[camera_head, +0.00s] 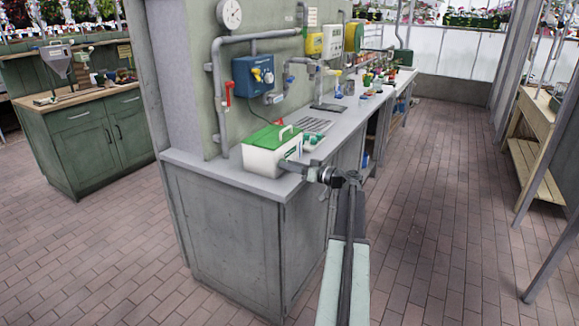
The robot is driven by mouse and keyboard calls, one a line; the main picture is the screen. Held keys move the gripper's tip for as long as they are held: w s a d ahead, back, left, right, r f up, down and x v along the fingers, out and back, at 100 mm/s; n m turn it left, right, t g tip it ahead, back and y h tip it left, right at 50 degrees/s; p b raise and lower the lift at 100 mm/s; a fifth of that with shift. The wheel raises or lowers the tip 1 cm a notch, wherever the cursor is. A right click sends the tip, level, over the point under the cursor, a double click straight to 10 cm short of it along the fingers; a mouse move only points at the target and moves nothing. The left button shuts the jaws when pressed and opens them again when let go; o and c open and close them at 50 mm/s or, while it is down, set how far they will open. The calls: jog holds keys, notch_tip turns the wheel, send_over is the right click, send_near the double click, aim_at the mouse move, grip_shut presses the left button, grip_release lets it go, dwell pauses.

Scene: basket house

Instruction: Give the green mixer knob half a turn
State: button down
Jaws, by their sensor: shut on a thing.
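A white box with a green lid and pale handle (263,157) stands on the near end of the grey counter. My gripper (288,164) reaches in from the right, level with the counter top, and its fingertips are at the box's right-hand face. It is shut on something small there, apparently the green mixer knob. The knob itself is hidden by the fingers and too small to make out, so its turn angle cannot be told. Small green-topped items (312,139) stand just behind the box, apart from the gripper.
The grey counter (235,179) runs back along the wall, with a grey tray (314,125) and several small pots behind the box. A red-handled valve (228,92) and a blue wall unit (254,76) are above. The brick floor to the right is clear.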

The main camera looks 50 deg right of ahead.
jog(key=m, duration=0.7)
jog(key=shift+d, duration=0.15)
jog(key=m, duration=0.4)
jog(key=shift+f, duration=0.1)
jog(key=m, duration=0.4)
jog(key=shift+f, duration=0.1)
jog(key=m, duration=0.8)
jog(key=shift+f+m+b, duration=0.1)
jog(key=shift+m+b, duration=0.2)
jog(key=m, duration=0.3)
jog(key=shift+m, duration=2.2)
jog(key=shift+a, duration=0.2)
